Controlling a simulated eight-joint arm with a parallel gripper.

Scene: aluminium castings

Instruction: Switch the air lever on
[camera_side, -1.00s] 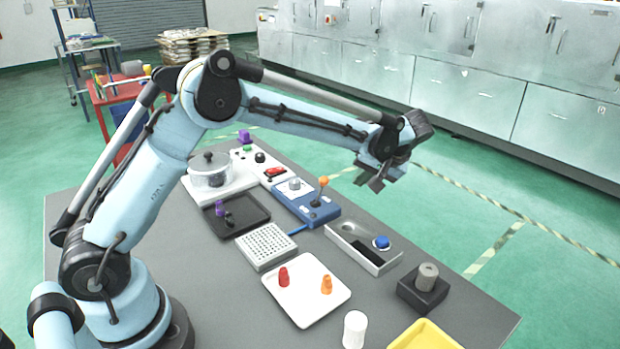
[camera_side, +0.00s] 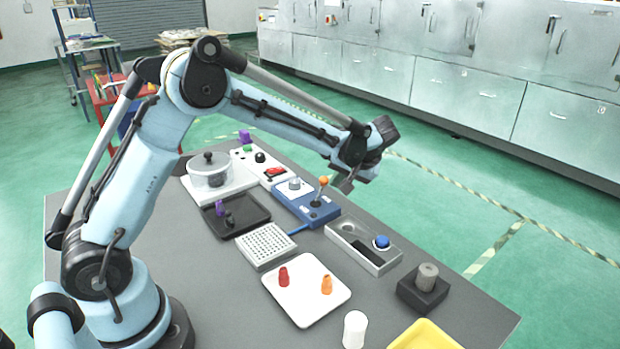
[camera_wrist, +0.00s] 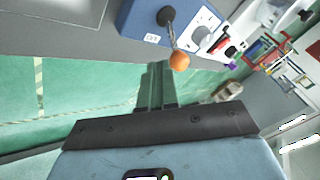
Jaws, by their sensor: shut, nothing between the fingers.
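The air lever (camera_side: 319,192) is a short stick with an orange ball on top. It stands on a blue box (camera_side: 312,208) that also carries a grey knob (camera_side: 295,184). In the wrist view the lever's orange ball (camera_wrist: 179,61) shows just beyond and to the right of my fingertips, with the blue box (camera_wrist: 140,22) and an OFF label near its base. My gripper (camera_side: 346,184) is shut and empty, beside the lever on its right in the side view, with a small gap. It also shows in the wrist view (camera_wrist: 156,72).
A white unit with a pot (camera_side: 210,172) stands behind left. A black tray (camera_side: 237,217), a perforated block (camera_side: 265,246), a white tray (camera_side: 305,290) and a grey holder with a blue button (camera_side: 362,250) lie nearby. The table's edge is beneath my gripper's side.

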